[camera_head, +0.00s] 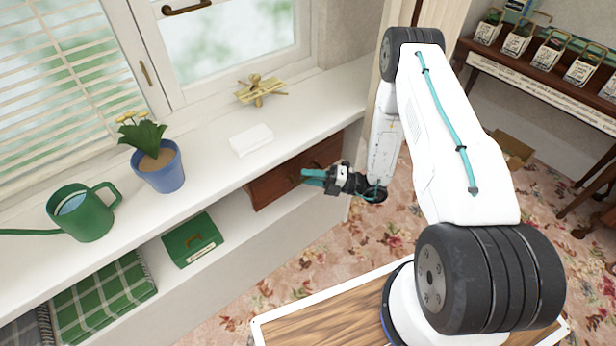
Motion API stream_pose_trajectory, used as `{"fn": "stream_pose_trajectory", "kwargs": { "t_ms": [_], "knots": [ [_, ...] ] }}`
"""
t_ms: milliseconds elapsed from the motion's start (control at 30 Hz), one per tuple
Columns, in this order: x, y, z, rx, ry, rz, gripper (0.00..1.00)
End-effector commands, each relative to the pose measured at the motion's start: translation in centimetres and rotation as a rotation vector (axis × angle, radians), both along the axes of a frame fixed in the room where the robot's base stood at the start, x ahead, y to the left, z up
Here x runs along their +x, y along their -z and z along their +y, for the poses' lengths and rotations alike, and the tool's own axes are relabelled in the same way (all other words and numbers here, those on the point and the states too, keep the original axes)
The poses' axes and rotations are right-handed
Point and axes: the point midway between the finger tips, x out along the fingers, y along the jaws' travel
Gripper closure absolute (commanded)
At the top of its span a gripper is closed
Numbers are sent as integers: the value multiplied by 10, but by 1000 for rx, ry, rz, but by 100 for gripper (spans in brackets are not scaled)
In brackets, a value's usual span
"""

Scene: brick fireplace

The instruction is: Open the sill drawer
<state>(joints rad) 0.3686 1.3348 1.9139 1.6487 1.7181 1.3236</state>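The sill drawer (272,187) is a reddish-brown wooden front set under the right part of the white window sill (315,105). It looks flush or nearly flush with the sill's front; I cannot tell its exact position. A small handle (296,178) shows near the middle of the drawer front, partly hidden by my gripper. My gripper (314,177) has teal fingers pointing left at the handle, right in front of the drawer. The fingers overlap the handle's right side in the picture. Whether they touch it or close on it is too small to tell.
A green box (192,240) and plaid cloth (103,298) lie below.

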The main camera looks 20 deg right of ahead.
Motion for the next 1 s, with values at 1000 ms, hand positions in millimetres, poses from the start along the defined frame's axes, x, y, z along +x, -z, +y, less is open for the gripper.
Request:
{"fn": "stream_pose_trajectory", "kwargs": {
  "t_ms": [1000],
  "knots": [
    [-72, 0, -21, 0, 9, 7, 100]
  ]
}}
